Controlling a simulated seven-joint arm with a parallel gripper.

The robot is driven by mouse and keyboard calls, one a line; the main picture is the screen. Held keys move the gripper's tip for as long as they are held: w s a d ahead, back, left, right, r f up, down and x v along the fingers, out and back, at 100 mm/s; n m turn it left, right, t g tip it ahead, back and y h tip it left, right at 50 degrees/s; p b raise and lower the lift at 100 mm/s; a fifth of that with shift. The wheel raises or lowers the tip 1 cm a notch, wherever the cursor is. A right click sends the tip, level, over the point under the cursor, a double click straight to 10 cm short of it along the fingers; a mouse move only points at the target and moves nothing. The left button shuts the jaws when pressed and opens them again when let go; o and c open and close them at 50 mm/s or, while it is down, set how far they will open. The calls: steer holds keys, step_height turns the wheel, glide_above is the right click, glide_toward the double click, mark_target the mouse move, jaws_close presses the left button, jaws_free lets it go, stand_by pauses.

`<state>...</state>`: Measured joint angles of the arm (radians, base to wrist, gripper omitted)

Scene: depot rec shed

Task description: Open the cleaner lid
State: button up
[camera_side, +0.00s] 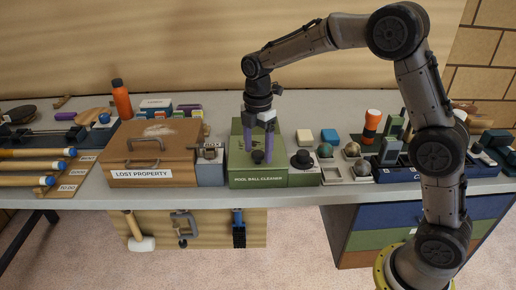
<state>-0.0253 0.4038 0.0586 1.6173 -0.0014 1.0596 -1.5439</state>
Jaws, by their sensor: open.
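The pool ball cleaner (258,181) is a green box with a white label on its front, at the middle of the bench. A black round cap (302,158) sits on the lower green part at the right.
A brown lost property box (152,150) and a grey block (210,170) stand close on the left. A tray with several balls (346,170) is on the right. An orange bottle (121,98) stands at the back left.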

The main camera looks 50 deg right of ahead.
steer(key=shift+f, duration=0.1)
jaws_close()
stand_by(0.4)
stand_by(1.0)
